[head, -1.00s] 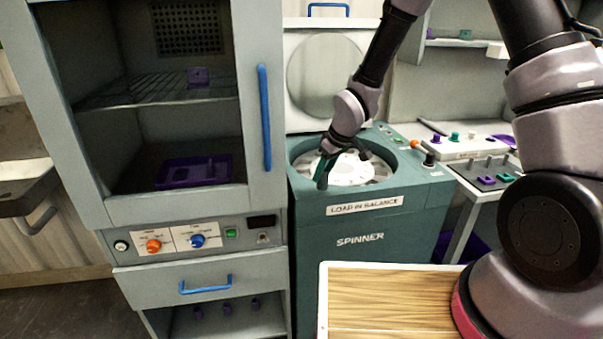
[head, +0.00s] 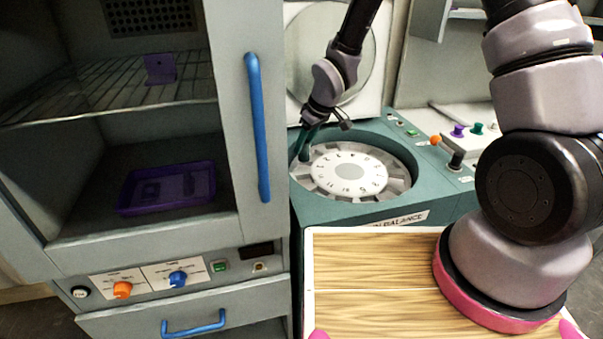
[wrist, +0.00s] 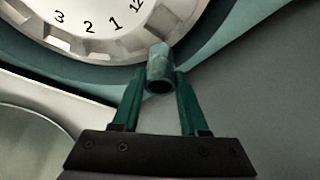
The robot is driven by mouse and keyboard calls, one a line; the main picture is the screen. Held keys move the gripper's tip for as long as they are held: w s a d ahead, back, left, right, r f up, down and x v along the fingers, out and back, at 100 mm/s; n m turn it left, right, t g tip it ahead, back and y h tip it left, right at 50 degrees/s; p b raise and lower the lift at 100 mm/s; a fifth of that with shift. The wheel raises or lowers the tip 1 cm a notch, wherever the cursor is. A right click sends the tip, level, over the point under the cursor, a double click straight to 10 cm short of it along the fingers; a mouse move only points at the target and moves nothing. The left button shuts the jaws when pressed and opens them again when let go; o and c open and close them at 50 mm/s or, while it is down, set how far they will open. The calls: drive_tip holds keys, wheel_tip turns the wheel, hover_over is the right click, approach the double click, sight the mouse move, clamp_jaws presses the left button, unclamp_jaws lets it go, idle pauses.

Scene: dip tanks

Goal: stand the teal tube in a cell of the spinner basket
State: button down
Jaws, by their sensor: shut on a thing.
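The teal tube (wrist: 160,65) is held between the two green fingers of my gripper (wrist: 158,88) in the wrist view, its dark open end facing the camera. The spinner basket (wrist: 100,52) is a pale wheel with a numbered top and cells around its edge; the tube overlaps this edge in the wrist view. In the head view my gripper (head: 304,150) is at the left back edge of the basket (head: 322,176). There the tube is hard to tell from the fingers. I cannot tell whether the tube's far end is inside a cell.
The teal spinner housing (head: 438,196) surrounds the basket, with its lid (head: 300,55) raised behind. A grey cabinet with a blue handle (head: 258,125) stands close on the left. A wooden top (head: 370,262) lies in front. Knobs (head: 457,131) are at the right.

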wheel_tip(320, 180, down, 9)
drive_tip(key=shift+r, duration=0.1)
idle(0.3)
drive_tip(key=shift+c, duration=2.1)
unclamp_jaws()
